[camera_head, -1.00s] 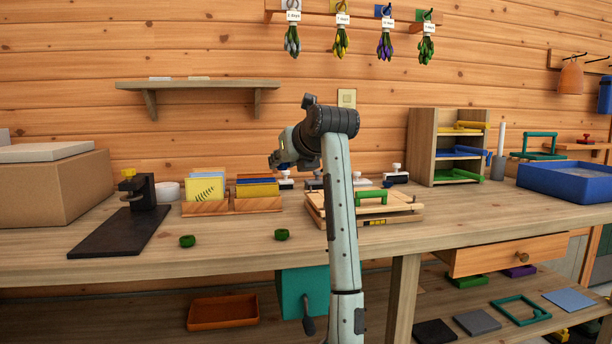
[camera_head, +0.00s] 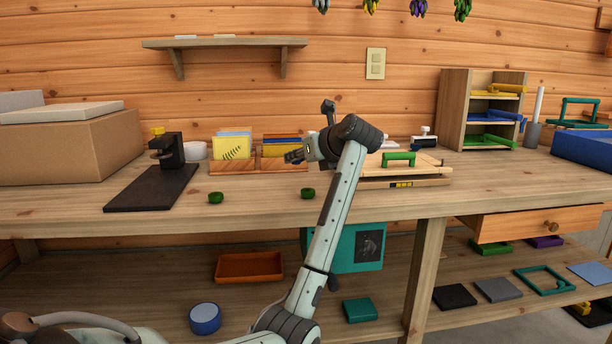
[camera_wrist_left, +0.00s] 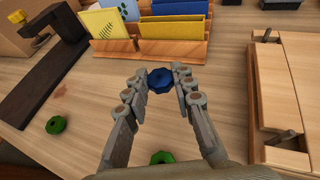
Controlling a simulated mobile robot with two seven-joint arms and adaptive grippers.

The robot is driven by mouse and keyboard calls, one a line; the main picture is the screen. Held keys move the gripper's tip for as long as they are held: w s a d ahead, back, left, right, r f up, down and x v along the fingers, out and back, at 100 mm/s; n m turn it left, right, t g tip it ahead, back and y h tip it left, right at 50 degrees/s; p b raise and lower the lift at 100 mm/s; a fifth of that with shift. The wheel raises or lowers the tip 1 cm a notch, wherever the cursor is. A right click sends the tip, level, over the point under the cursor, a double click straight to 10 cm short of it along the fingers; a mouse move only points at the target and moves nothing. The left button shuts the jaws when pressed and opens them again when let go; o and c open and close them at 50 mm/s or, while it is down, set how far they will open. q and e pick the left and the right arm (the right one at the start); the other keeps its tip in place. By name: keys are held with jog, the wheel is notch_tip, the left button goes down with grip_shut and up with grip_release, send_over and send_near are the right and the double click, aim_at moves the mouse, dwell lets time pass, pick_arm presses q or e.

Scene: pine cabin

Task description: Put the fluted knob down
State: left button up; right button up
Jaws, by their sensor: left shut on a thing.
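A blue fluted knob (camera_wrist_left: 160,79) is between the fingertips of my left gripper (camera_wrist_left: 160,83), which is shut on it. In the head view my left gripper (camera_head: 291,156) is by the right end of the card rack, above the bench top (camera_head: 260,211); I cannot make out the knob there. Two green fluted knobs lie on the bench, one at left (camera_head: 216,197) and one at right (camera_head: 307,193). In the wrist view they show at left (camera_wrist_left: 56,124) and between the finger bases (camera_wrist_left: 162,157). My right gripper is not in view.
The wooden card rack (camera_head: 232,167) stands behind the knobs. A black stand with a dark base (camera_head: 150,189) is to the left. A wooden frame press with a green handle (camera_head: 398,158) is to the right. Bare bench lies around the green knobs.

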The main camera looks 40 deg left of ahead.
aim_at(306, 185)
pick_arm(q)
jog(key=shift+w+d+f, duration=0.3)
jog(key=shift+w+f, duration=0.2)
jog(key=shift+w, duration=0.35)
jog(key=shift+f, duration=2)
jog(key=shift+f, duration=0.15)
jog(key=shift+w, duration=0.1)
jog(key=o, duration=0.9)
